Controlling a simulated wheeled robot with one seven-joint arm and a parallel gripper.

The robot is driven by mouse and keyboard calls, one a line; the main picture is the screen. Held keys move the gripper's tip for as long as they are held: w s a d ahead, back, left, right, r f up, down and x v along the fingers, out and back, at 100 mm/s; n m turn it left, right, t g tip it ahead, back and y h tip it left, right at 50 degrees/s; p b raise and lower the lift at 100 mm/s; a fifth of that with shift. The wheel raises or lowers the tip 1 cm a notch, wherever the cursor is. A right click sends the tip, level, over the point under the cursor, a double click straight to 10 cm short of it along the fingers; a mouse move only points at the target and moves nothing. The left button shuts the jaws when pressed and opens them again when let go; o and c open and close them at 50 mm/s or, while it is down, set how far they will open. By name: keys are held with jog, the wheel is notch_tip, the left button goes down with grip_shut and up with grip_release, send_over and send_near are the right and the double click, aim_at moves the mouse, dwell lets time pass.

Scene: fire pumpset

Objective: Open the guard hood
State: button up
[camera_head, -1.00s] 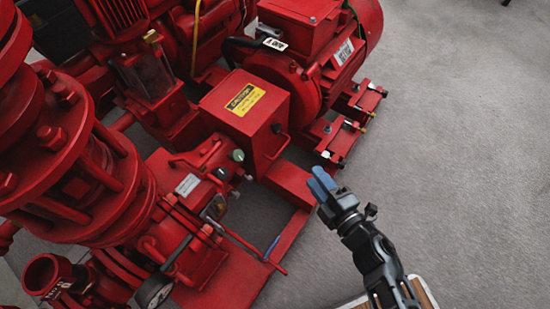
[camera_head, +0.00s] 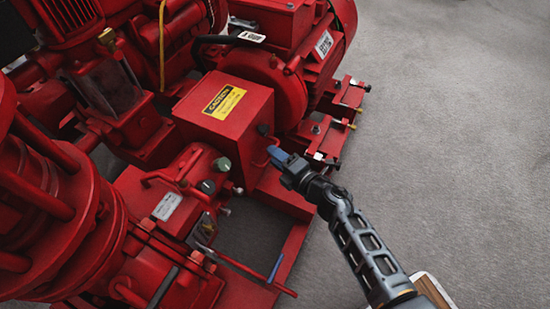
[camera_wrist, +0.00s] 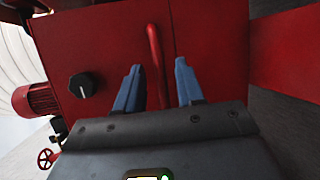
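The guard hood (camera_head: 222,108) is a red box with a yellow caution label on its top, in the middle of the pumpset. A thin red handle (camera_wrist: 154,62) stands out from its side face, beside a black knob (camera_wrist: 82,86); the handle also shows in the head view (camera_head: 262,160). My gripper (camera_head: 275,156) is at that side face, close to the handle. In the wrist view its blue fingers (camera_wrist: 158,85) are apart, with the handle between them. Neither finger clearly touches the handle. The hood sits upright and closed over its base.
A red motor (camera_head: 325,40) stands behind and right of the hood. A large flanged pipe (camera_head: 50,200) is at the left. A thin red lever (camera_head: 258,276) sticks out at the front. The grey floor (camera_head: 450,130) on the right is clear.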

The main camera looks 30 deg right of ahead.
jog(key=shift+w+a+f, duration=0.1)
jog(key=shift+w, duration=0.35)
jog(key=shift+c, duration=0.2)
grip_shut()
